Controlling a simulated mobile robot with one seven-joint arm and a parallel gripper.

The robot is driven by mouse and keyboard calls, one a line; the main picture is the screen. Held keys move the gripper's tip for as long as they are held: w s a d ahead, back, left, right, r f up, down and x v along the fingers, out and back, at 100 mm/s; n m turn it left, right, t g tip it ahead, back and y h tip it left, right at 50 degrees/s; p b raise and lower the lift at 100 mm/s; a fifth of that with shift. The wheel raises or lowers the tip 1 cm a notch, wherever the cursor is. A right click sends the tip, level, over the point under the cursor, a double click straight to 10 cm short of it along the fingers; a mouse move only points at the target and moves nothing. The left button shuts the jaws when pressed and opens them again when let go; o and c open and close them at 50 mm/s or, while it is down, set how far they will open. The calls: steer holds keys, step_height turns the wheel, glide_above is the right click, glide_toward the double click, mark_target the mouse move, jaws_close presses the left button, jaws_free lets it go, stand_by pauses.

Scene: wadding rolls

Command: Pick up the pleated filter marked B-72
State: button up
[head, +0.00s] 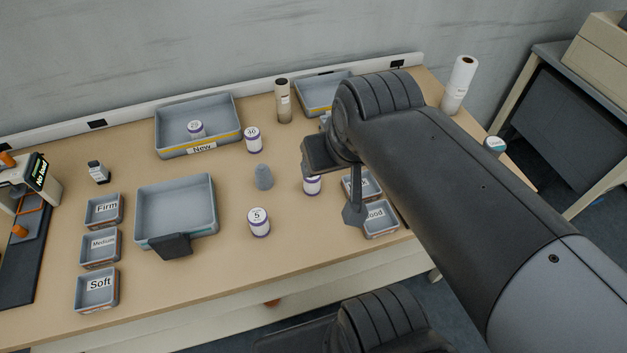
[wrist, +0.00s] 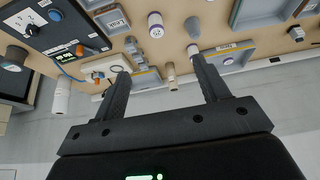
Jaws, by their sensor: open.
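I cannot read the marking B-72 on anything in either view, and no pleated surface is clear. Several short white rolls with purple rims stand on the table: one marked 30 (head: 253,140), one marked 5 (head: 258,222), and one partly hidden (head: 312,185) beside my gripper. Another, which seems to read 25 (head: 196,129), is in the tray labelled New (head: 165,152). A tan cylinder with a dark top (head: 283,102) stands at the back; it also shows in the wrist view (wrist: 171,76). My gripper (wrist: 158,66) is open and empty above the table's right part.
An empty grey tray (head: 145,238) lies left of centre, near bins labelled Firm (head: 106,209), Medium (head: 100,246) and Soft (head: 97,290). A grey cone-like piece (head: 263,177) stands mid-table. A tall white roll (head: 460,84) stands at the back right. My arm hides the right side.

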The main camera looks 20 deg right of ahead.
steer(key=shift+w, duration=0.1)
steer(key=m+g, duration=0.2)
steer(key=g, duration=0.1)
glide_toward(312, 181)
steer(key=w+m, duration=0.1)
steer(key=w+f+m+g, duration=0.1)
steer(key=w, duration=0.1)
steer(key=w+g, duration=0.1)
steer(key=w, duration=0.1)
steer(key=shift+f+m, duration=0.25)
steer(key=shift+m, duration=0.15)
steer(key=shift+w+d+f+g, duration=0.15)
steer(key=shift+f+g, duration=0.15)
steer(key=shift+f, duration=0.4)
step_height(312, 181, down, 5)
steer(key=shift+r, duration=0.2)
steer(key=shift+s+d+f, duration=0.1)
steer(key=shift+s+f, duration=0.1)
steer(key=shift+f, duration=1.2)
steer(key=shift+s+d+f, duration=0.1)
steer(key=shift+s+f, duration=0.1)
steer(key=shift+f, duration=1.15)
steer(key=shift+c, duration=0.6)
steer(key=c, duration=1)
